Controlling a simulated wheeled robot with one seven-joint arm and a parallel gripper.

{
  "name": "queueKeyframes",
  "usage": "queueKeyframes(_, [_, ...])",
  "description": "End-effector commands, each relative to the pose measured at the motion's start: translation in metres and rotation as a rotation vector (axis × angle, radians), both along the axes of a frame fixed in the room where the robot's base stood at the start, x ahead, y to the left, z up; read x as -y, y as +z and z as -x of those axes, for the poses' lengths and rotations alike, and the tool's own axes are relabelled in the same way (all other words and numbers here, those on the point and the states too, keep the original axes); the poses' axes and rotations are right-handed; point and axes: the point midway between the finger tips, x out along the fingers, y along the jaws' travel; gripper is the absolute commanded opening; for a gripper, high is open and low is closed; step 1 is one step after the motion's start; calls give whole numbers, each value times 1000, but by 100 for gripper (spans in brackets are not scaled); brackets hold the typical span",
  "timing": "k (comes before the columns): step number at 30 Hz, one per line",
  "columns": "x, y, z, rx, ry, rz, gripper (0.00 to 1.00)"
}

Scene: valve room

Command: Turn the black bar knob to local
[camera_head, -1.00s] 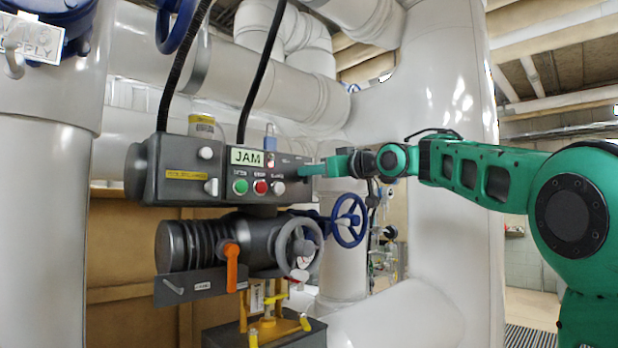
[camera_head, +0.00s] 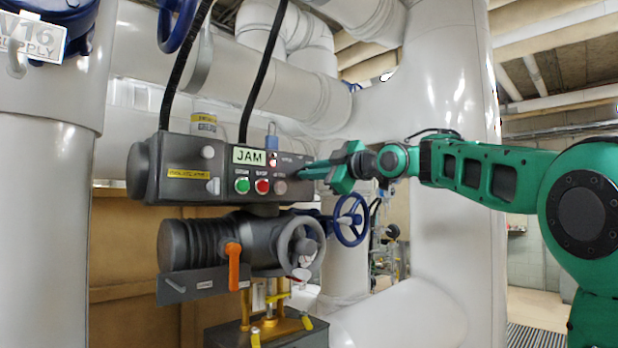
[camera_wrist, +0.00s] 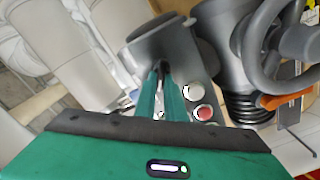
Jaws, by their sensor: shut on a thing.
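In the wrist view my gripper (camera_wrist: 161,70) is shut on the black bar knob (camera_wrist: 162,68), which shows as a dark piece between the green fingertips. In the head view the fingers hide the knob. Its markings are too small to read, so its position cannot be told.
A grey handwheel (camera_head: 301,246) and an orange lever (camera_head: 233,266) are below the box. A blue-topped padlock-like piece (camera_head: 271,138) sits on the box. A large white pipe (camera_head: 455,255) stands behind my arm.

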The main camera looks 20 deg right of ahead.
Motion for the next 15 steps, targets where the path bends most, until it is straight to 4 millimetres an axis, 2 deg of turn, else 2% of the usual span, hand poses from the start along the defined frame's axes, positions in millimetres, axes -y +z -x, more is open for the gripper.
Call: queueKeyframes(15, [-1,-4,0,37,2,91,0])
